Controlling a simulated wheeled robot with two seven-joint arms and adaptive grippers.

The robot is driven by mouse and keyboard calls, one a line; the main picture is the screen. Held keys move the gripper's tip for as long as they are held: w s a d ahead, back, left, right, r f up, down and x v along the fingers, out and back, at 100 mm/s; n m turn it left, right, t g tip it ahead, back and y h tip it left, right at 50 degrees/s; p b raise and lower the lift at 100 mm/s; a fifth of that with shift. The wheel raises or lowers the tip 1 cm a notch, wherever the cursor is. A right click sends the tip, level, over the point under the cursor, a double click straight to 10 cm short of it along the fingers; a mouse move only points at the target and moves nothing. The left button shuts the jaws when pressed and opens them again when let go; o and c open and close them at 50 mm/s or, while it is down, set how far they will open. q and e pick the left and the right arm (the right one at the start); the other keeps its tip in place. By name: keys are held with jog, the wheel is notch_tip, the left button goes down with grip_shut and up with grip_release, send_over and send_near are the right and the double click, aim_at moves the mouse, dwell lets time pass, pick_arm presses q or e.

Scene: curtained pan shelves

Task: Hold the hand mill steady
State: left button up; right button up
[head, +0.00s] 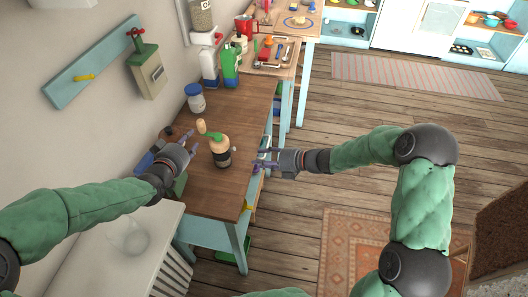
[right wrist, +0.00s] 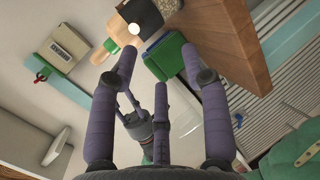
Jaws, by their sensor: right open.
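The hand mill (head: 221,152) stands upright on the wooden counter, with a tan body, a dark band, a green top and a crank with a wooden knob (head: 201,126). In the right wrist view it shows at the top (right wrist: 143,14), partly cut off. My left gripper (head: 192,142) is left of the mill, its fingers spread and pointing toward it, apart from it. My right gripper (head: 262,159) is open and empty at the counter's right edge, pointing left toward the mill, with a gap between. My left gripper also shows in the right wrist view (right wrist: 130,112).
The wooden counter (head: 235,113) has a white jar with a blue lid (head: 195,98) and green and white bottles (head: 230,66) farther back. A green box (right wrist: 170,56) shows below the mill in the right wrist view. A blue rail (head: 92,72) hangs on the left wall.

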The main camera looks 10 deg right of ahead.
aim_at(225, 152)
jog(key=shift+m+t, duration=0.5)
jog(key=shift+m, duration=0.3)
jog(key=w+a, duration=0.4)
jog(key=a, duration=0.1)
jog(key=w+a+f, duration=0.1)
jog(key=w+a, duration=0.2)
jog(key=shift+a, duration=0.1)
grip_shut()
